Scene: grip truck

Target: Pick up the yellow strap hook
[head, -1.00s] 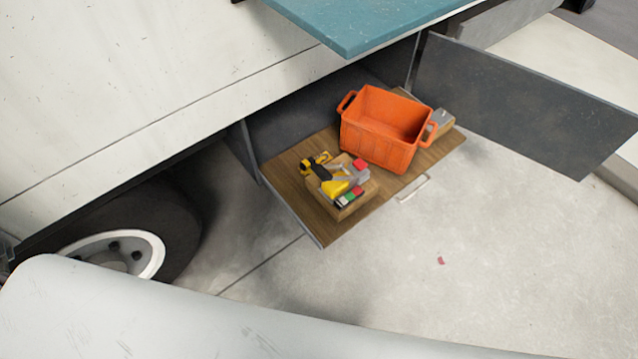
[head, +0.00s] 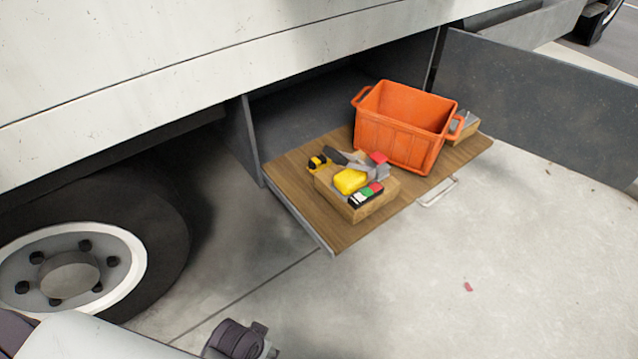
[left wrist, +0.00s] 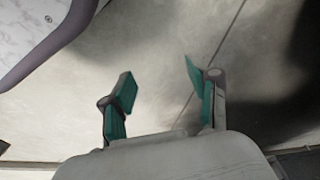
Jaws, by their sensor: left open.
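A small yellow-and-black piece (head: 318,162), which looks like the strap hook, lies on the wooden drawer board (head: 345,235) just behind a small wooden box (head: 355,208). Its exact shape is too small to tell. My left gripper (left wrist: 160,76) is open and empty in the left wrist view, with teal pads on its two fingers and bare concrete below it. The strap hook is not in that view. My right gripper is not in view.
The wooden box holds a yellow item (head: 350,181) and several coloured pieces. An orange crate (head: 400,130) stands to its right. A dark door panel (head: 530,100) stands open at the right. A truck wheel (head: 75,275) is at the left.

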